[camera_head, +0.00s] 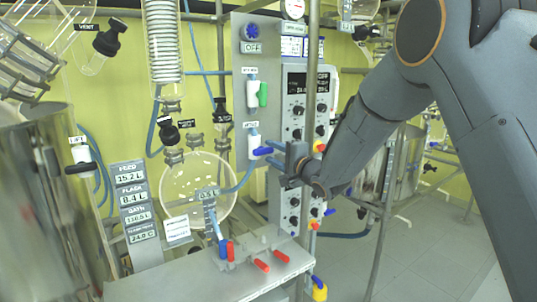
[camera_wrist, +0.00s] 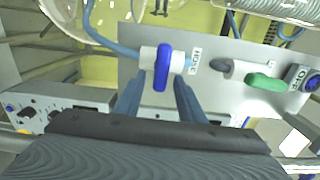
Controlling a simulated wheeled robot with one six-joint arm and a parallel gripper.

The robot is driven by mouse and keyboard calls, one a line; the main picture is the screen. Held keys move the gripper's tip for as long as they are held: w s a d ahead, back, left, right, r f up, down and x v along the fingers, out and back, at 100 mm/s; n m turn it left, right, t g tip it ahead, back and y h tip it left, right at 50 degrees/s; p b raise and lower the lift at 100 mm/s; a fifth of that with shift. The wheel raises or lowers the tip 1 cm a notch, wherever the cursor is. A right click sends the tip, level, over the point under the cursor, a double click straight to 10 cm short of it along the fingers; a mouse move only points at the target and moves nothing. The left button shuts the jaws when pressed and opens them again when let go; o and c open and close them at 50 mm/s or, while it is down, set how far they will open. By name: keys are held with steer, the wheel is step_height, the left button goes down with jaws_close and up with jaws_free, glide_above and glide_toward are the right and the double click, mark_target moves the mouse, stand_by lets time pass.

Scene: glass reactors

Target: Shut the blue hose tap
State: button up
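The blue hose tap is a white body (camera_head: 254,140) with a blue handle (camera_head: 263,151), mounted on the grey panel. In the wrist view the blue handle (camera_wrist: 162,68) lies across the white body, and a blue hose runs into the body's left end. My gripper (camera_head: 273,153) is at the tap from the right in the head view. In the wrist view my gripper (camera_wrist: 158,88) is open, with one finger on each side of the handle's line. Its fingertips are close to the handle; whether they touch it is unclear.
A green-handled tap (camera_head: 263,94) sits above the blue one on the grey panel (camera_head: 244,60). A control box (camera_head: 295,82) stands to its right. A round glass flask (camera_head: 185,198) hangs at left, above a bench (camera_head: 200,275) with red handles.

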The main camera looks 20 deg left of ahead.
steer(key=shift+b+v, duration=0.65)
steer(key=shift+v, duration=1.9)
steer(key=s+d+f+n+g+h, duration=0.1)
steer(key=s+d+f+h, duration=0.25)
steer(key=d, duration=0.55)
steer(key=s+d+f+n+g+h, duration=0.15)
steer(key=d+f+h, duration=0.3)
steer(key=d, duration=0.45)
steer(key=s+d+f+n+h, duration=0.1)
steer(key=s+d+f+h, duration=0.3)
steer(key=d, duration=0.5)
steer(key=s+d+f+n+g+h, duration=0.1)
steer(key=s+d+f+g, duration=0.3)
steer(key=s, duration=0.7)
steer(key=s+d+f+n+g, duration=0.3)
steer(key=s+d, duration=0.3)
steer(key=s, duration=0.6)
steer(key=shift+s+d+f+n+g+h, duration=0.25)
steer(key=shift+d+f+n+g+h, duration=0.15)
steer(key=shift+f, duration=0.15)
